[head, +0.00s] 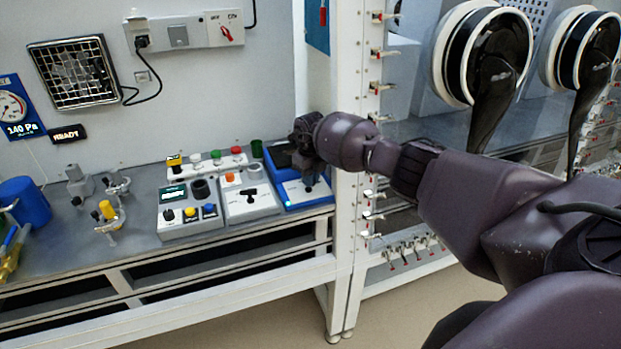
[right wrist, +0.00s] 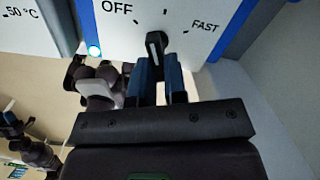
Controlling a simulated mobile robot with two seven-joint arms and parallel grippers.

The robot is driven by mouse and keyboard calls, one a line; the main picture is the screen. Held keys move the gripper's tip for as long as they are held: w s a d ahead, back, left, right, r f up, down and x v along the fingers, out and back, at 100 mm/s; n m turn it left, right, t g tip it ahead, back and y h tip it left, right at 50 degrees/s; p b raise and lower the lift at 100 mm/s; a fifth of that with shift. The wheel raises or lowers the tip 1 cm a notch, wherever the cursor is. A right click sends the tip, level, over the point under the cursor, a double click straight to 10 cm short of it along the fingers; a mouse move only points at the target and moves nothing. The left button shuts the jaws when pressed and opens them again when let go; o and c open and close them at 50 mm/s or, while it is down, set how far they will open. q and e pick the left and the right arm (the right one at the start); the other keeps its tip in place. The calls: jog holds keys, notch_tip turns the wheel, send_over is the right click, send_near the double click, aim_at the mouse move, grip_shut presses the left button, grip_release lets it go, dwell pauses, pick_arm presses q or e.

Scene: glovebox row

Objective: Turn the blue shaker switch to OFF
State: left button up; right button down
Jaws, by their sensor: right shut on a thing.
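The blue shaker (head: 306,207) is a blue box with a white front panel, at the right end of the device row on the bench. In the right wrist view its white panel (right wrist: 120,35) shows OFF at the left, FAST at the right, and tick marks between. The dark switch knob (right wrist: 154,42) has a pale pointer line that points roughly upward, between the two labels. My right gripper (right wrist: 160,68) is shut on this knob. In the head view my right gripper (head: 311,172) is at the shaker's front and hides part of it.
A grey box with an orange button (head: 250,205) stands left of the shaker, then one with several knobs (head: 187,225). A white frame post (head: 347,230) stands close to the right.

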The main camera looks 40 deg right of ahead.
jog(key=shift+d+n+b, duration=0.1)
jog(key=shift+n+b, duration=0.65)
jog(key=shift+n, duration=0.05)
jog(key=c, duration=1.2)
grip_release()
jog(key=shift+o, duration=0.2)
notch_tip(320, 180, up, 11)
jog(key=shift+w, duration=0.15)
